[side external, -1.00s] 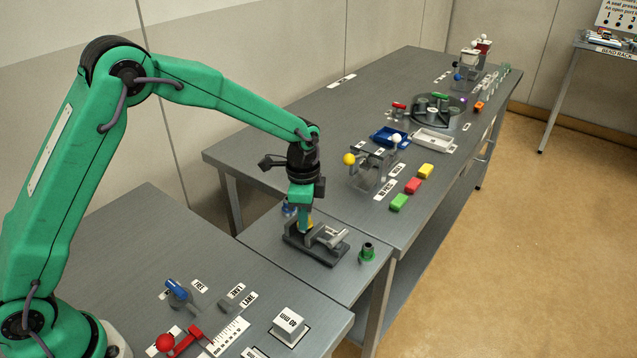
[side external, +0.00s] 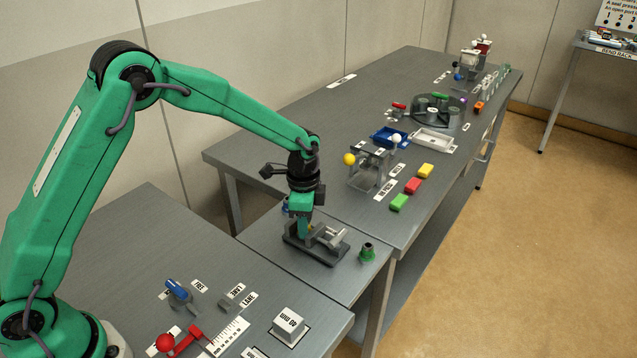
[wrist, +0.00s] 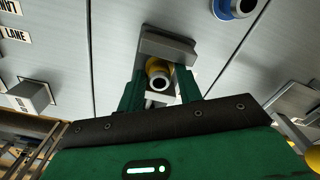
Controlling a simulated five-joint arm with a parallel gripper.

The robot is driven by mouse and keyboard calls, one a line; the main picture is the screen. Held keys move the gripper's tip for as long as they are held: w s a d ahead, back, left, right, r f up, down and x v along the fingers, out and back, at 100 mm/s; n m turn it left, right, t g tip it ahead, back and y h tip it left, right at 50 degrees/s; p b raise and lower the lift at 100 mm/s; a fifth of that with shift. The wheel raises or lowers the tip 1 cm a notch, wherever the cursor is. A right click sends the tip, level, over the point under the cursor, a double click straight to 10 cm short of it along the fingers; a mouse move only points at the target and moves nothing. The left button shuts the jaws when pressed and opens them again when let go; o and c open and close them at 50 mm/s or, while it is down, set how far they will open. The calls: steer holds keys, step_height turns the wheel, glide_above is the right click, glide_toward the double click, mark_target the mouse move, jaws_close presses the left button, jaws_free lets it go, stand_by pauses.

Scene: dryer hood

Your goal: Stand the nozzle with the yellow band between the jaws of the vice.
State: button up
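The nozzle with the yellow band (wrist: 158,72) stands between my two green fingers in the wrist view, its dark open end facing the camera. A bit of yellow (side external: 310,229) shows beside my gripper (side external: 303,233) in the side view. My fingers (wrist: 160,88) appear closed on the nozzle's sides. The vice (side external: 318,256) is on the small middle table, with my gripper low over its left part. A grey jaw (wrist: 165,46) shows just beyond the nozzle in the wrist view. The nozzle's lower end and its contact with the vice are hidden.
A green nozzle (side external: 367,252) stands right of the vice. A blue-banded piece (side external: 286,207) is behind my gripper, also at the wrist view's top (wrist: 235,6). A stand with a yellow ball (side external: 349,159) and coloured blocks (side external: 412,186) are on the far table.

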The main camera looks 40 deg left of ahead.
step_height(320, 180, up, 8)
steer(key=shift+f, duration=0.25)
steer(key=shift+r, duration=0.2)
stand_by(0.4)
stand_by(0.4)
steer(key=shift+s+a+r, duration=0.15)
steer(key=shift+s+r, duration=0.05)
steer(key=shift+r, duration=0.25)
steer(key=s+a+r+n+t, duration=0.2)
steer(key=s+a+r+n, duration=0.2)
steer(key=s+r, duration=0.4)
steer(key=s+a+r+n+t, duration=0.2)
steer(key=s+a+r+n, duration=0.3)
steer(key=s, duration=0.6)
steer(key=s+n+t, duration=0.1)
steer(key=s+n, duration=0.2)
steer(key=s, duration=0.5)
steer(key=shift+a+r+t, duration=0.15)
steer(key=shift+a+t, duration=0.1)
steer(key=shift+t, duration=0.05)
